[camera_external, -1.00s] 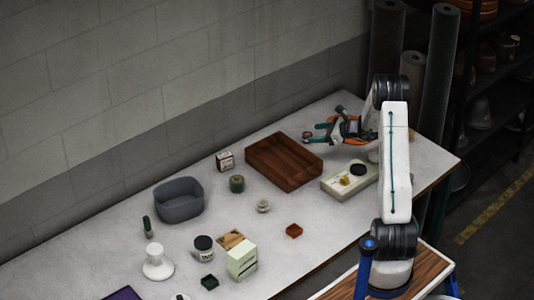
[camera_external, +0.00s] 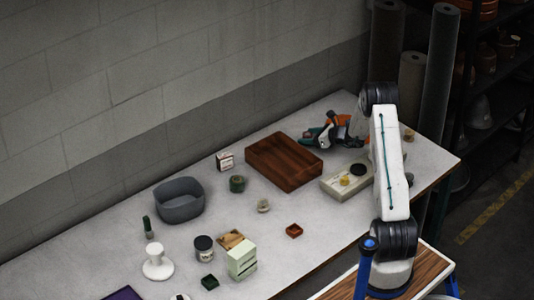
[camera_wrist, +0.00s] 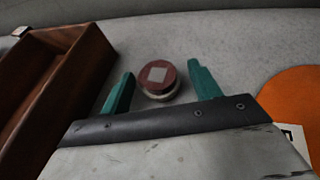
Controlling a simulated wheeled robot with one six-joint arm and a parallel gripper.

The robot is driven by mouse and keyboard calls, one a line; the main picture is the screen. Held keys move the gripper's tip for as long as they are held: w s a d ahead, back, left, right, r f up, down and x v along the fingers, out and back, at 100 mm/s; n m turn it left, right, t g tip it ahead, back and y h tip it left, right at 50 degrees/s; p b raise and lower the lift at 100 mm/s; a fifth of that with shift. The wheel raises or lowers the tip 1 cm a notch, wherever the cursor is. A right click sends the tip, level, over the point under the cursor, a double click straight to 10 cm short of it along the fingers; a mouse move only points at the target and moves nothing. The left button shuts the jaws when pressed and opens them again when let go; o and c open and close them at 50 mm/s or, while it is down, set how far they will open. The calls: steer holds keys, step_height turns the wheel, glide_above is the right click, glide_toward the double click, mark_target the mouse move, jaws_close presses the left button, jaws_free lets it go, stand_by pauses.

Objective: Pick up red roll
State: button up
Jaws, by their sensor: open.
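The red roll (camera_wrist: 158,78), a short cylinder with a dark red top, a pale square on it and a pale lower side, stands on the table in the wrist view. My gripper (camera_wrist: 161,68) is open, with one teal finger on each side of the roll. Gaps show between the roll and both fingers, so it is not gripped. In the external view my gripper (camera_external: 315,137) is low over the far part of the table, and the roll is mostly hidden there.
A brown wooden tray (camera_external: 262,158) stands close to the left of my gripper; its wall also shows in the wrist view (camera_wrist: 85,75). A pale box with yellow and black knobs (camera_external: 338,190) is nearer the table's front edge. An orange round thing (camera_wrist: 295,100) lies right of my gripper.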

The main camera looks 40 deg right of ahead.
steer(key=c, duration=1.1)
steer(key=shift+o, duration=0.2)
steer(key=shift+r, duration=0.1)
